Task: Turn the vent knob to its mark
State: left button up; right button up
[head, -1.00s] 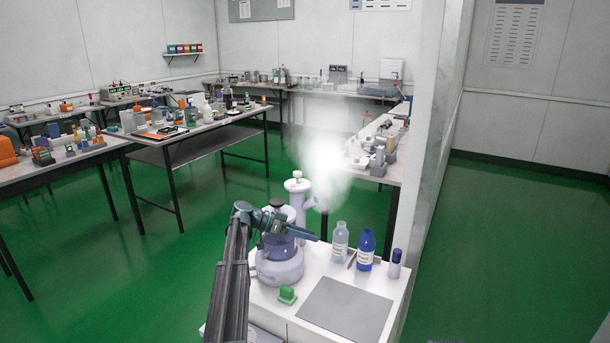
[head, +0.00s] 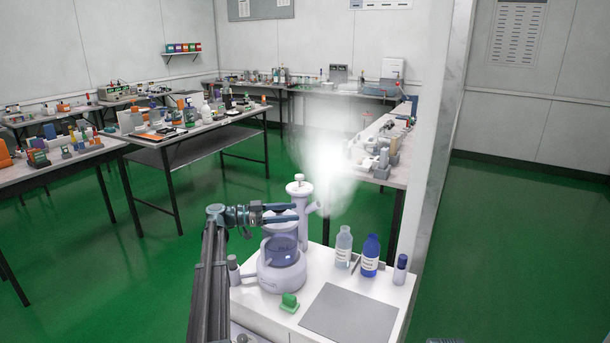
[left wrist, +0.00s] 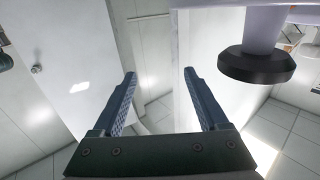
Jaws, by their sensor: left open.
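A pale lavender apparatus (head: 281,274) stands on the white bench, with a bluish vessel in its middle. Its upright column (head: 297,199) has a pale cap (head: 299,177) on top and a side spout (head: 314,207), near which white mist rises. I cannot tell for sure which part is the vent knob, and no mark is readable. My left gripper (head: 297,212) is open and empty above the vessel, its fingertips close to the column in the picture. In the left wrist view nothing lies between the fingers (left wrist: 159,75); a dark disc (left wrist: 257,65) on a pale stem is at upper right.
A clear bottle (head: 343,246), a blue bottle (head: 370,255) and a small dark-capped bottle (head: 400,269) stand right of the apparatus. A wall edge (head: 446,150) rises at right.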

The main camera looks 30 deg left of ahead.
aim_at(297, 177)
jog(key=i+j, duration=0.3)
jog(key=j, duration=0.15)
jog(key=i+j, duration=0.3)
jog(key=j, duration=0.15)
